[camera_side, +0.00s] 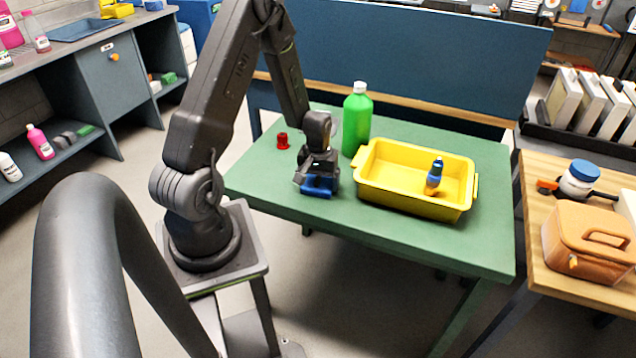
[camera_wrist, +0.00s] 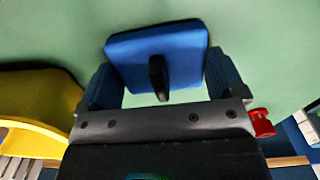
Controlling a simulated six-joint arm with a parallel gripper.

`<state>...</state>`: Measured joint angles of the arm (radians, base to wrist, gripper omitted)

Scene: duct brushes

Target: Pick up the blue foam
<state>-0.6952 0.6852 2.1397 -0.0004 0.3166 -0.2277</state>
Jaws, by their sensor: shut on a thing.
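The blue foam (camera_side: 318,188) is a flat blue block at the tip of my gripper (camera_side: 318,177), low over the green table, left of the yellow tray (camera_side: 420,203). In the wrist view the foam (camera_wrist: 185,50) lies between my two blue-padded fingers, with a dark stub over its near middle. My gripper (camera_wrist: 162,82) is shut on it. I cannot tell whether the foam touches the tabletop, as its underside is hidden.
A green bottle (camera_side: 357,122) stands just behind my gripper. A small blue-and-orange bottle (camera_side: 434,178) is in the tray. A red piece (camera_side: 283,141) sits at the table's back left. The front of the green table (camera_side: 400,231) is clear.

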